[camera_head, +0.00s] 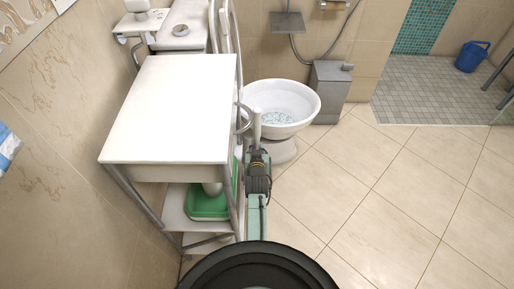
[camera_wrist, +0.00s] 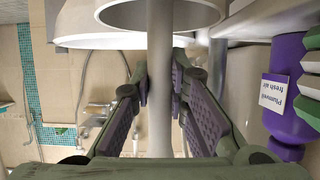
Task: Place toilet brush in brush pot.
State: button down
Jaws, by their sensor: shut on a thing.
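My gripper (camera_head: 258,160) is beside the right side of the white shelf unit, in front of the white bowl. In the wrist view my gripper (camera_wrist: 160,85) is shut on a slim white rod, the handle of the toilet brush (camera_wrist: 159,125). In the head view the brush (camera_head: 257,126) shows as a pale upright rod above the fingers. A white round rim (camera_wrist: 160,12) lies at the rod's upper end in the wrist view. I cannot tell whether it belongs to the brush or the brush pot. The brush pot is not clearly identifiable.
The white shelf unit (camera_head: 175,105) stands close on the left, with a green basket (camera_head: 207,207) on a lower shelf. A white bowl (camera_head: 283,105) is just behind my gripper. A purple bottle (camera_wrist: 289,120) is at right in the wrist view. Tiled floor at right is clear.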

jog(key=shift+f, duration=0.15)
jog(key=c, duration=1.6)
grip_release()
jog(key=shift+o, duration=0.2)
